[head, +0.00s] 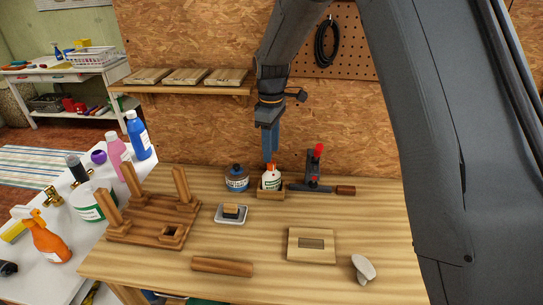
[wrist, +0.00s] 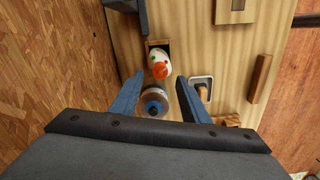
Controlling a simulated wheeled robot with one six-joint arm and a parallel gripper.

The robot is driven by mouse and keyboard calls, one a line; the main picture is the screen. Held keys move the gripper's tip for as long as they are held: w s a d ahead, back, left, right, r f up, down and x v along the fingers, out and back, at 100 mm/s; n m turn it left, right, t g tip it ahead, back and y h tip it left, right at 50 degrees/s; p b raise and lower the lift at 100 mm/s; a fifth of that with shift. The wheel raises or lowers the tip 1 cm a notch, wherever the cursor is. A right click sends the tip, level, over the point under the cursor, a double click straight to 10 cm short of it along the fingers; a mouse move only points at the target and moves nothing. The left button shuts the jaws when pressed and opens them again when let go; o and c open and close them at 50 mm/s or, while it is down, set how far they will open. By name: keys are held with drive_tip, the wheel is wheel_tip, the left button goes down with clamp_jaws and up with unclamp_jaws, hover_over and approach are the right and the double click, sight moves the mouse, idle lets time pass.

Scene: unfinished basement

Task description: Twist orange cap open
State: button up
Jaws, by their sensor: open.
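A white glue bottle (head: 271,181) with an orange cap (head: 270,166) stands upright in a small wooden holder (head: 270,194) near the back of the wooden workbench. My gripper (head: 271,158) points down over the cap, its fingers open. The fingertips are close to the cap; in the head view they partly overlap it. In the wrist view the orange cap (wrist: 159,71) shows between the fingertips (wrist: 161,76), with the bottle (wrist: 158,55) beyond it. I cannot tell whether either finger touches the cap.
A dark-capped jar with a blue label (head: 237,181) stands just left of the holder. A red-handled clamp (head: 313,171) is close on the right.

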sight(271, 164)
drive_tip(key=shift+f+p, duration=0.7)
drive_tip(key=shift+f, duration=1.6)
clamp_jaws()
